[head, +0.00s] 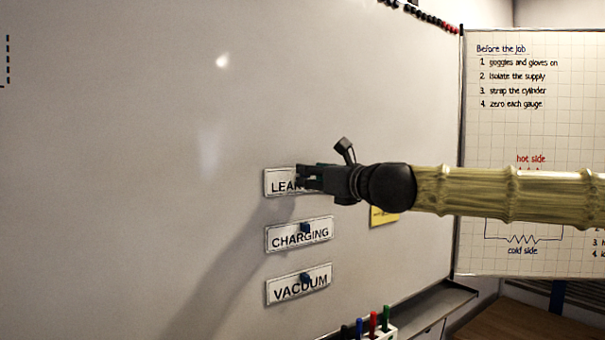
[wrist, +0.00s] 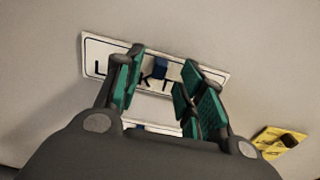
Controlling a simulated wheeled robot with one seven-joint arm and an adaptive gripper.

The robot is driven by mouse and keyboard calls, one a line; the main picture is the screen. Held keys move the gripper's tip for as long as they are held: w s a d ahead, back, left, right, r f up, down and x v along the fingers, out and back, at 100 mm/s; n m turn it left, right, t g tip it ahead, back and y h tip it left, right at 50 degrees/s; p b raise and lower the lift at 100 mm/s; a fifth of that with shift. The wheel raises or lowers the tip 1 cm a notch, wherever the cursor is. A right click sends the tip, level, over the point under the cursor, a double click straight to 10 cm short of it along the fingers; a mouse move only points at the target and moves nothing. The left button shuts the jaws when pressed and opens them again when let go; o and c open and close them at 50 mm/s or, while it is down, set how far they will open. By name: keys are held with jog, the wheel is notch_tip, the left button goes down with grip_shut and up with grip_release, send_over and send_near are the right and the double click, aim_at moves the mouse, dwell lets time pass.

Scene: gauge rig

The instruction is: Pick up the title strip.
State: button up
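A white title strip (head: 274,180) with dark letters beginning "LEA" is on the whiteboard, the top one of three. My gripper (head: 306,178) is in front of its right part and hides the rest of the word. In the wrist view the strip (wrist: 96,56) lies tilted across the top, with "L", "K" and "T" readable. A small blue knob (wrist: 161,68) on it shows between the two green-padded fingers. The fingers of my gripper (wrist: 164,76) are apart, one on each side of the knob. I cannot tell whether they touch the strip.
The CHARGING strip (head: 290,236) and the VACUUM strip (head: 290,288) are below, each with a blue knob. A yellow note (head: 384,216) is to the right. Several markers (head: 373,322) stand at the lower edge. A paper chart (head: 540,130) is at right.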

jog(key=shift+p+x, duration=0.3)
jog(key=shift+x, duration=0.75)
grip_shut()
jog(key=shift+r+b, duration=0.1)
jog(key=shift+b, duration=0.3)
